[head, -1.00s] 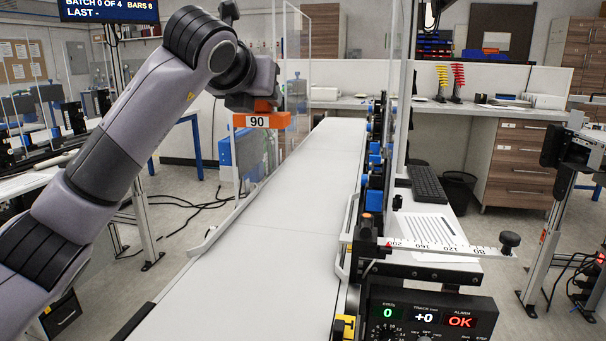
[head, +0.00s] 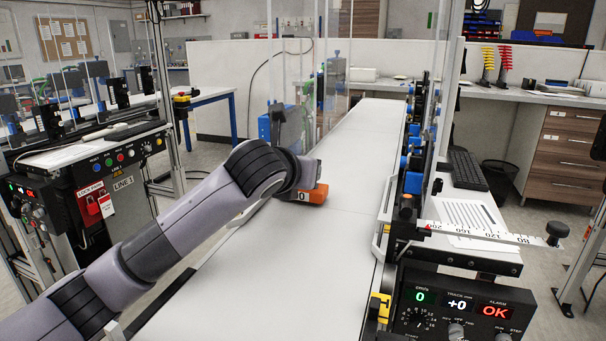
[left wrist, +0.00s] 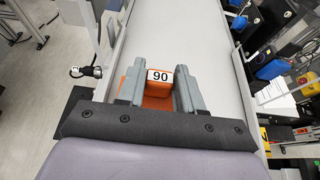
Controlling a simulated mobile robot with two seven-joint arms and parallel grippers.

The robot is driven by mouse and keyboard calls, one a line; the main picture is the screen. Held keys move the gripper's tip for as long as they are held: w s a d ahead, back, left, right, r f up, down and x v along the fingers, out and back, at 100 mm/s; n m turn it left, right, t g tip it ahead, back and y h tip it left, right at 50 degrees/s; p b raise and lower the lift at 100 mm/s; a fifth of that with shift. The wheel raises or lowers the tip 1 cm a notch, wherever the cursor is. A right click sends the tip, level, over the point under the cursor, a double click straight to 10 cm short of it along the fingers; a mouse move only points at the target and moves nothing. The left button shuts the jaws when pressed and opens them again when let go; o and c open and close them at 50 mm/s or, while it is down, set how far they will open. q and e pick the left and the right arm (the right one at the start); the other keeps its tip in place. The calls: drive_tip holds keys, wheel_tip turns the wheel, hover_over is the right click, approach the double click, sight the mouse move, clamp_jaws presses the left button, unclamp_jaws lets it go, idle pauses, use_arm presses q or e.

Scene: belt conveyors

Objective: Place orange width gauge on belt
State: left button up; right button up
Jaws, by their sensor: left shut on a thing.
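In the head view the gauge is low at the far-left part of the white belt (head: 312,249), partly hidden behind my wrist. I cannot tell whether its underside touches the belt. In the left wrist view both fingers (left wrist: 160,95) flank the gauge, with belt surface beyond it. My right gripper is not in view.
A rail with blue-and-black devices (head: 414,150) runs along the belt's right side. A width scale (head: 480,234) and a control panel (head: 462,305) with a green 0 and red OK stand at the near right. Clear panels (head: 335,60) rise near the far belt. The near belt is clear.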

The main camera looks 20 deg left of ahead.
use_arm(q)
drive_tip(key=shift+f, duration=0.35)
drive_tip(key=o, duration=1.1)
drive_tip(key=shift+f, duration=0.1)
drive_tip(key=b+v, duration=0.1)
drive_tip(key=v, duration=1.1)
